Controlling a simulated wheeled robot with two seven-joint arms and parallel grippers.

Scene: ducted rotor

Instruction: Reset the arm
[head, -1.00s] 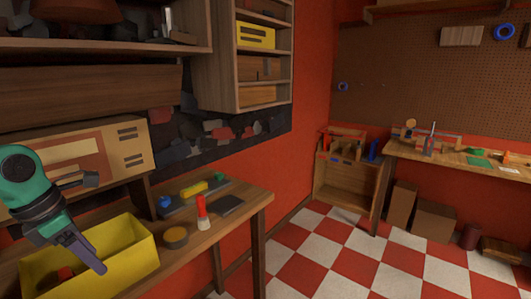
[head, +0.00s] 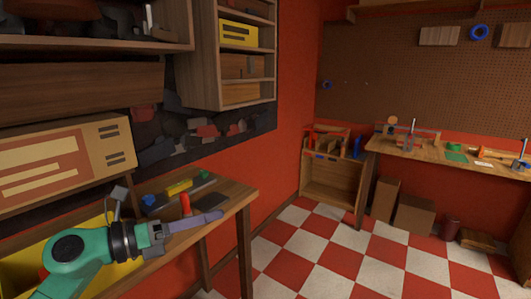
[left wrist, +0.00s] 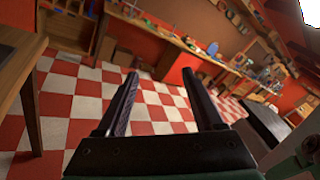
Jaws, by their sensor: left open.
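My left gripper (head: 190,222) comes in from the left in the head view, its arm low over the wooden bench (head: 150,268). Its fingers point right, across the bench top. In the left wrist view the two fingers (left wrist: 165,103) stand wide apart with only floor between them. The gripper is open and empty. My right gripper is in neither view.
A yellow bin (head: 28,272) sits on the bench, partly behind my left arm. A red-handled tool (head: 185,203) and a yellow block (head: 179,187) lie close to the gripper. A second bench (head: 440,158) stands at the far right. The checkered floor (head: 320,250) between is clear.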

